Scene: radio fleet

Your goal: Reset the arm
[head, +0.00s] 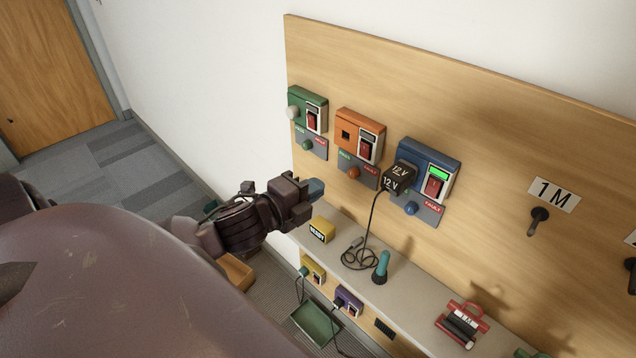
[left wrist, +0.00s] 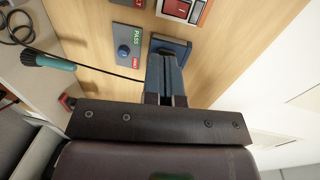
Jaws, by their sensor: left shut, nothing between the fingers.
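My left arm (head: 245,218) reaches in from the left in the head view. Its gripper (head: 316,190) is shut and empty, held above the left end of the shelf, in front of the wooden panel (head: 500,130). In the left wrist view the two fingers (left wrist: 167,80) are together with nothing between them. They overlap a blue box on the panel (left wrist: 182,47) in that picture; I cannot tell the gap. My right gripper is not in view.
Green (head: 306,101), orange (head: 357,125) and blue (head: 430,158) boxes are on the panel. A black 12 V plug (head: 398,178) sits at the blue box, its cable hanging to the shelf (head: 400,295). A teal-handled tool (head: 381,268), a yellow block (head: 321,229) and a red-handled item (head: 463,322) are on the shelf.

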